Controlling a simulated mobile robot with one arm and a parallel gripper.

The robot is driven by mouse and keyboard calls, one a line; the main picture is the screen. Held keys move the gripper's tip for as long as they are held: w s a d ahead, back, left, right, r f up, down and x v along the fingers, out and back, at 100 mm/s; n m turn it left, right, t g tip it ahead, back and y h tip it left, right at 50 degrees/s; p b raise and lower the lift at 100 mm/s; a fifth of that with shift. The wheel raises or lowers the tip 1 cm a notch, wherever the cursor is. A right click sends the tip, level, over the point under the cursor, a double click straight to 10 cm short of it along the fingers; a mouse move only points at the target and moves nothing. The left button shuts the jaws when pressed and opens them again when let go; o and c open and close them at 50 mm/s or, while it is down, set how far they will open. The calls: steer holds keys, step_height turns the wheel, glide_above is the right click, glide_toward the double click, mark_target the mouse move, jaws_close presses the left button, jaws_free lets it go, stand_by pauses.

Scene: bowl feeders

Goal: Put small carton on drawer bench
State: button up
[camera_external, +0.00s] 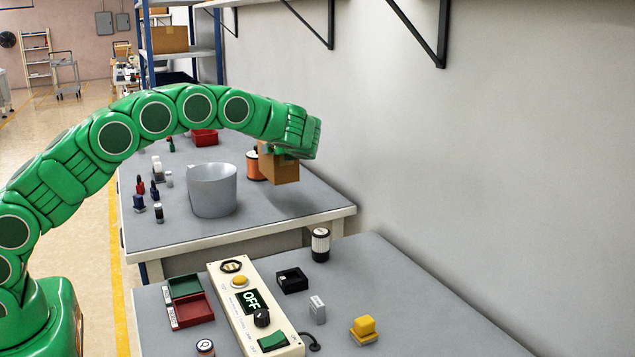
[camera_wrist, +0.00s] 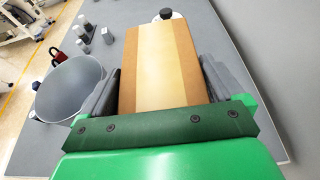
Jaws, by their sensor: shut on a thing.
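The small carton (camera_external: 279,167) is a brown cardboard box, held in the air over the right part of the far grey bench (camera_external: 262,223). My gripper (camera_external: 284,151) is shut on it from above. In the wrist view the carton (camera_wrist: 160,65) sits between the two dark fingers of my gripper (camera_wrist: 161,90), with a lighter tape strip along it. A shadow lies on the bench top below the carton, and a gap shows between them. I cannot tell for sure which bench is the drawer bench.
A grey bucket (camera_external: 212,190) stands left of the carton, and an orange spool (camera_external: 255,165) is just behind it. Several small bottles stand at the bench's left. The near bench (camera_external: 400,290) holds a control panel (camera_external: 252,305). The far bench's front right corner is clear.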

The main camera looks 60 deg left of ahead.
steer(key=shift+f, duration=4.85)
steer(key=shift+f, duration=0.1)
steer(key=o, duration=1.4)
steer(key=v, duration=1.2)
